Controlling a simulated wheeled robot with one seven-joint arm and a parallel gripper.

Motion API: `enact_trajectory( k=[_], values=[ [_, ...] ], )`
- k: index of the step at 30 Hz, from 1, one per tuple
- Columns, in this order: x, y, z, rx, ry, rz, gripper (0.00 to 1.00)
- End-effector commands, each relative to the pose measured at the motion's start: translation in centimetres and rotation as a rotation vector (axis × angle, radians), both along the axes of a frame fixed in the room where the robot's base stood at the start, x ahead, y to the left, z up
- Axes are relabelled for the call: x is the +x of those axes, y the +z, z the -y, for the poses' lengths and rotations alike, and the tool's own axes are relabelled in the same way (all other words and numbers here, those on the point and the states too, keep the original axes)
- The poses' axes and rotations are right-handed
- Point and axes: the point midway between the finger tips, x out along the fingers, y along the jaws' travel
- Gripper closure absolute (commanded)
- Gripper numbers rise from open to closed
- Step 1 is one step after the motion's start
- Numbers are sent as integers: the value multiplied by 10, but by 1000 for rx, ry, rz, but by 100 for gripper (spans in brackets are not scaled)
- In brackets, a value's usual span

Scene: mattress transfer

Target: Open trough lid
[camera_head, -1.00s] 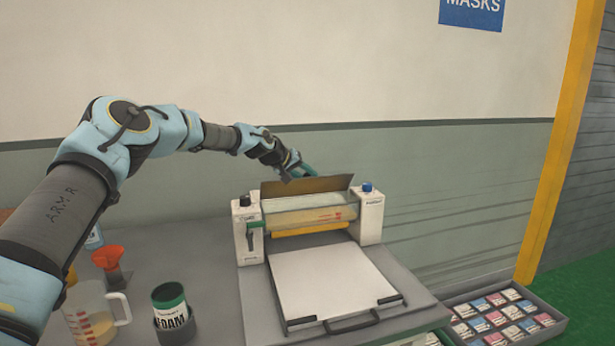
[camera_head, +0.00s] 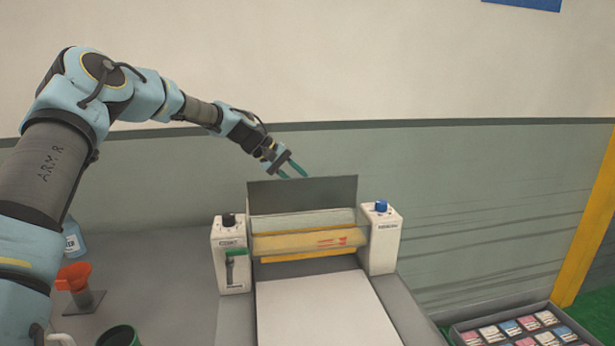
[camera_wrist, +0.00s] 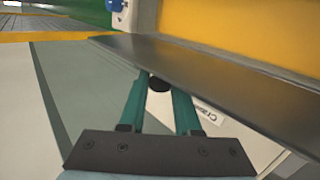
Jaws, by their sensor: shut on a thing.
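The trough lid (camera_head: 302,200) is a flat dark grey panel. In the head view it stands raised, close to upright, above the trough of the white-sided machine. In the wrist view the lid (camera_wrist: 215,80) runs as a long slanted plate across the picture. My gripper (camera_head: 293,168) is at the lid's top edge, left of its middle, coming from behind. In the wrist view the teal fingers of my gripper (camera_wrist: 158,85) close around a small black knob (camera_wrist: 159,83) at the lid's edge. The knob is hidden in the head view.
The machine's side posts carry a black knob (camera_head: 229,220) and a blue knob (camera_head: 381,207). A white bed (camera_head: 322,308) lies in front. An orange-red funnel (camera_head: 73,276), a blue bottle (camera_head: 73,240) and a green-rimmed can (camera_head: 119,336) stand left. A tray of packets (camera_head: 462,335) is right.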

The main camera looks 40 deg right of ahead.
Motion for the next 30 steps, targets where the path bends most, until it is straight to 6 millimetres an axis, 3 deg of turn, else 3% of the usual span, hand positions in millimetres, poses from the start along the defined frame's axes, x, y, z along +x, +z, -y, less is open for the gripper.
enact_trajectory(
  k=[18,19,25,30],
  values=[
    [-1,-1,-4,14,3,-32,100],
    [-1,-1,-4,14,3,-32,65],
    [-2,-1,-5,15,1,-34,43],
    [-2,-2,-5,16,1,-33,40]
  ],
)
